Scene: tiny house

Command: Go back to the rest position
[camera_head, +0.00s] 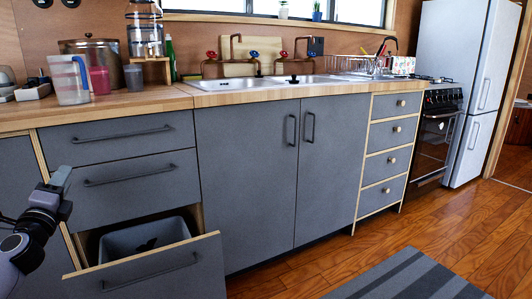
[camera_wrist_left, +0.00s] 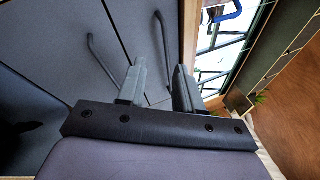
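My left gripper (camera_head: 62,180) is at the left edge of the head view, in front of the grey cabinet and left of the pulled-out bottom drawer (camera_head: 165,271). In the left wrist view its two fingers (camera_wrist_left: 158,82) stand apart with nothing between them, so it is open and empty. Grey cabinet fronts (camera_wrist_left: 60,50) with bar handles show beyond the fingers there. My right gripper is in neither view.
The open drawer juts into the room and holds a grey bin (camera_head: 140,239) with something dark inside. The counter (camera_head: 135,101) above carries a pitcher (camera_head: 69,80) and other kitchenware. Wooden floor (camera_head: 440,210) is free at the right, around a striped rug (camera_head: 405,277).

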